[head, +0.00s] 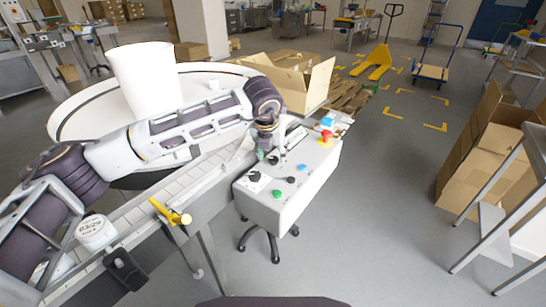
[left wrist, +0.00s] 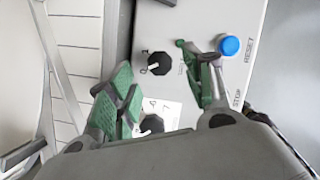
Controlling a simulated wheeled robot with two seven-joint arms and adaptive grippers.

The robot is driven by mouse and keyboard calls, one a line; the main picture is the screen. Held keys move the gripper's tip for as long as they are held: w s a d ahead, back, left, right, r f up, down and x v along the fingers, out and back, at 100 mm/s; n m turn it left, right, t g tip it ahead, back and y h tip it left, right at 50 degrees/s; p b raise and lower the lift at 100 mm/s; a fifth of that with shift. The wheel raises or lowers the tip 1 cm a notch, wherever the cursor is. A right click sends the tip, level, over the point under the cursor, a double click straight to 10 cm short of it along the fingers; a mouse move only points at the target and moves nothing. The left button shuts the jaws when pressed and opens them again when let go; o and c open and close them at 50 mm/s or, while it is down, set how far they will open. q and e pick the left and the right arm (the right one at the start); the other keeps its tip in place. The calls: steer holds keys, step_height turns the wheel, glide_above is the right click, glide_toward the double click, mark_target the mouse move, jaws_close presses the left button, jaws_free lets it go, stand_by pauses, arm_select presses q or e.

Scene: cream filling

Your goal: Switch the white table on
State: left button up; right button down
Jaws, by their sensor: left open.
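The white round table (head: 75,118) stands at the left in the head view, partly hidden behind my left arm. A white control box (head: 300,190) on a wheeled stand is right of it, with knobs and coloured buttons on top. My left gripper (head: 272,155) is over the far left part of the box, open and pointing down. In the left wrist view its green-padded fingers (left wrist: 155,56) are spread, with a black knob (left wrist: 160,65) marked 0 and 1 showing between their tips. A second black knob (left wrist: 151,124) shows lower between the fingers. Contact cannot be told.
A blue RESET button (left wrist: 229,45) lies just right of the right finger. A red button (head: 326,135) and a green button (head: 278,194) are also on the box. A conveyor (head: 195,190) runs along its left side.

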mark_target(273, 158)
arm_select(q)
steer(key=shift+x, duration=1.55)
steer(key=shift+w+f, duration=0.1)
arm_select(e)
steer(key=shift+s+r, duration=0.1)
steer(key=shift+r, duration=0.05)
steer(key=shift+s, duration=0.15)
arm_select(q)
steer(key=shift+c, duration=0.7)
steer(key=c, duration=0.9)
arm_select(e)
steer(key=shift+w, duration=0.25)
